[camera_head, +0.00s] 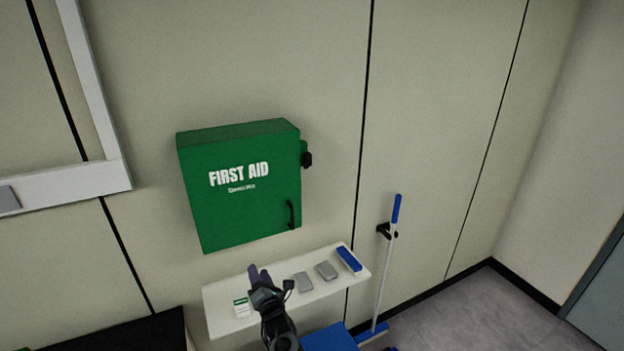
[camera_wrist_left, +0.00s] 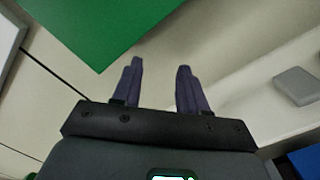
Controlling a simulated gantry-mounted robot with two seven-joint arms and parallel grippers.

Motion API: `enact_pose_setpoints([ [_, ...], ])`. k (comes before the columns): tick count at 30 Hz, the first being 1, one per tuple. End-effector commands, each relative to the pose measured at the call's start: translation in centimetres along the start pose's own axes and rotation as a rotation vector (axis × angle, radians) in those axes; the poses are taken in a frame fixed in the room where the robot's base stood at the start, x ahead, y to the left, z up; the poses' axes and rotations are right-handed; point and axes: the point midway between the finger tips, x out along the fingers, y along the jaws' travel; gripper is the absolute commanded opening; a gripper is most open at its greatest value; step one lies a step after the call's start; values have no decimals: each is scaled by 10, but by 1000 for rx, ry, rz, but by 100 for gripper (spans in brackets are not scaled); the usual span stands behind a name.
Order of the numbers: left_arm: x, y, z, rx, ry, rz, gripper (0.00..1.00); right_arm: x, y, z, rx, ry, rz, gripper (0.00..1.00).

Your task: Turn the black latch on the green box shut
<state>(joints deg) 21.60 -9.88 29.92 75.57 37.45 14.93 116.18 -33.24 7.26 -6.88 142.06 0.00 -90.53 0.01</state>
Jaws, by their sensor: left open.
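The green first aid box (camera_head: 235,195) hangs on the wall, its door flush with the body. A black latch (camera_head: 307,160) sticks out at its upper right side. A black handle (camera_head: 291,214) is at the lower right of the door. My left gripper (camera_head: 259,274) is below the box, in front of the white shelf, apart from box and latch. In the left wrist view the left gripper (camera_wrist_left: 160,85) is open with nothing between its fingers. The box's green corner (camera_wrist_left: 100,30) shows at that view's upper left; the latch is not in that view. My right gripper is not in view.
The white shelf (camera_head: 222,318) under the box carries grey blocks (camera_head: 326,271), a blue-topped item (camera_head: 349,259) and a small white-green box (camera_head: 241,307). A blue-handled broom (camera_head: 387,260) hangs to the right. The wall around the latch is clear.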

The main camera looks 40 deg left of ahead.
Motion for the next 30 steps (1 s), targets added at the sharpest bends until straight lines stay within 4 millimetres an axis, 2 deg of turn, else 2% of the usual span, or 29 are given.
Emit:
enact_pose_setpoints([
  [1, 4, -13, 16, -83, 28, 25, 43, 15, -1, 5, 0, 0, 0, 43],
  [5, 7, -26, 63, -244, 91, 64, 43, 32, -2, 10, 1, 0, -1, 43],
  [11, 0, -34, 167, -448, 149, 21, 43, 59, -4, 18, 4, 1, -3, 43],
  [14, -5, -22, 225, -556, 147, -15, 43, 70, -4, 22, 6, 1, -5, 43],
  [15, -6, -12, 247, -599, 140, -23, 43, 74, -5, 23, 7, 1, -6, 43],
  [18, -9, 20, 294, -697, 120, -30, 43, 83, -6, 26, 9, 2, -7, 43],
  [21, -11, 51, 329, -772, 95, -28, 43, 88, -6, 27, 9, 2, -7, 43],
  [24, -13, 76, 352, -820, 74, -22, 43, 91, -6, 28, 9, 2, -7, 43],
  [27, -12, 90, 362, -844, 64, -17, 43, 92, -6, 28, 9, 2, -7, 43],
  [30, -9, 96, 367, -853, 59, -16, 43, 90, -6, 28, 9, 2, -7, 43],
])
